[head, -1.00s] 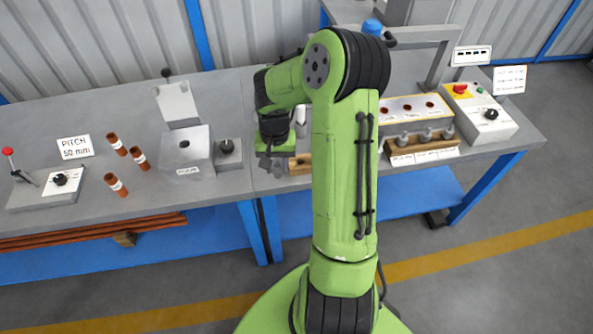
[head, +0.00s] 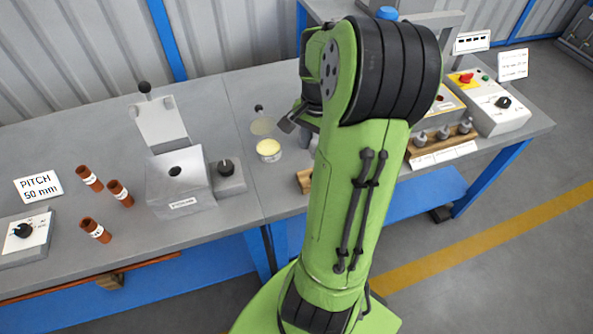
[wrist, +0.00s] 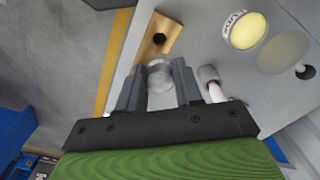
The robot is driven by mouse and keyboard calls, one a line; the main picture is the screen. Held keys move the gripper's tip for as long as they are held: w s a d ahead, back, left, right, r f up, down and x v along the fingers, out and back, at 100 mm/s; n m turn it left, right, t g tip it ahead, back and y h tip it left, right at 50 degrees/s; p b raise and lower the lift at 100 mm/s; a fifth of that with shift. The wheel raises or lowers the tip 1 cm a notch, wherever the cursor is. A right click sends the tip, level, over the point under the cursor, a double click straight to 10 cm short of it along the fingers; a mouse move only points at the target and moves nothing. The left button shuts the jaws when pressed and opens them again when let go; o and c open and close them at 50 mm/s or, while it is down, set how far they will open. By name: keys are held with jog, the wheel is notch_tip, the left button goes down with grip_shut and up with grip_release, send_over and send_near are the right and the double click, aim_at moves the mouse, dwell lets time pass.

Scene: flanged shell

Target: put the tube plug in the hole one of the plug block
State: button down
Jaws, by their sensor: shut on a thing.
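In the wrist view my gripper (wrist: 158,74) is shut on a pale grey, round-ended plug (wrist: 160,76), which sits between the fingertips. A wooden block (wrist: 166,22) with a dark round hole lies just beyond the held plug. I cannot tell whether plug and block touch, or which hole this is. The block's end (head: 304,181) also shows in the head view; my arm hides the rest of it. My gripper is mostly hidden behind my arm there. A second pale cylinder (wrist: 211,82) is beside the right finger.
A pot with a yellow top (head: 269,149) stands left of my arm. A wooden rack (head: 440,146) holds grey plugs at right, near a control box (head: 498,105). A grey fixture (head: 178,184) and brown tubes (head: 120,193) are at left.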

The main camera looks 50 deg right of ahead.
notch_tip(320, 180, down, 10)
jog(key=b, duration=0.4)
jog(key=shift+f, duration=0.1)
jog(key=c, duration=1.2)
grip_release()
jog(key=o, duration=0.4)
jog(key=shift+o, duration=0.2)
